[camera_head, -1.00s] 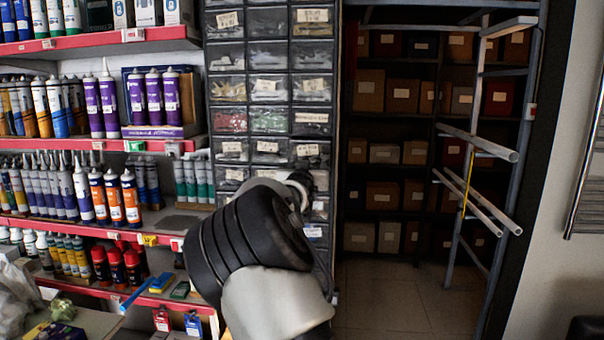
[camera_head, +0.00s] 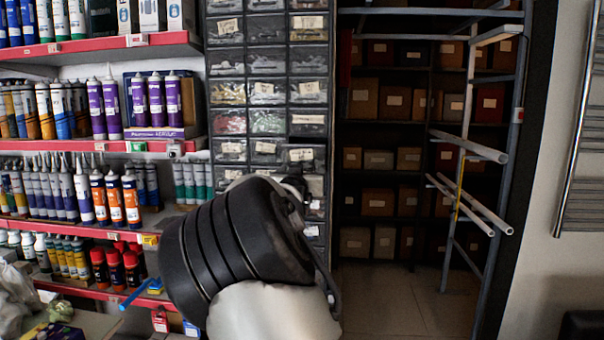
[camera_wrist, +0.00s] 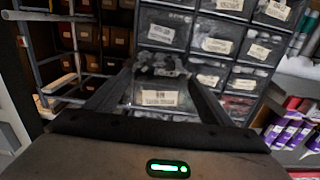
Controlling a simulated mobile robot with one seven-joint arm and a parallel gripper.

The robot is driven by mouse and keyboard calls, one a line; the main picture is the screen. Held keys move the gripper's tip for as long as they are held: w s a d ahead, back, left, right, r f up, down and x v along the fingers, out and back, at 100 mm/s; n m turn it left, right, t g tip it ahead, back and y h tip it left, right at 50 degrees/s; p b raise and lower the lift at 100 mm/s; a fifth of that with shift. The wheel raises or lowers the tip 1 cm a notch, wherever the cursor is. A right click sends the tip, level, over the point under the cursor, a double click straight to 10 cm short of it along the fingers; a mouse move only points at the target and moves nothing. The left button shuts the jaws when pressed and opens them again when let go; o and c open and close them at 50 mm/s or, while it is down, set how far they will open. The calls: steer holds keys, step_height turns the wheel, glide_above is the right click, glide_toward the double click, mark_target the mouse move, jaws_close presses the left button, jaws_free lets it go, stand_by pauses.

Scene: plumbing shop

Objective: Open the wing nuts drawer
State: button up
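The drawer cabinet (camera_head: 267,26) holds columns of small dark, clear-fronted drawers with pale labels. One drawer (camera_head: 303,155) in its right column stands out from the others, partly pulled out. In the wrist view, which is upside down, this drawer (camera_wrist: 158,98) fills the space between my fingers. Its label is too small to read. My gripper (camera_wrist: 159,72) has one finger along each side of the drawer front and appears closed on it.
Shelves with red edges (camera_head: 165,147) carry several sealant tubes left of the cabinet. A metal rack with white pipes (camera_head: 468,146) stands to the right. Box shelves (camera_head: 375,160) are behind it, with open floor (camera_head: 385,298) in front.

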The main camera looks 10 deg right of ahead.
steer(key=p+v, duration=0.1)
steer(key=v, duration=1.6)
steer(key=shift+s, duration=0.2)
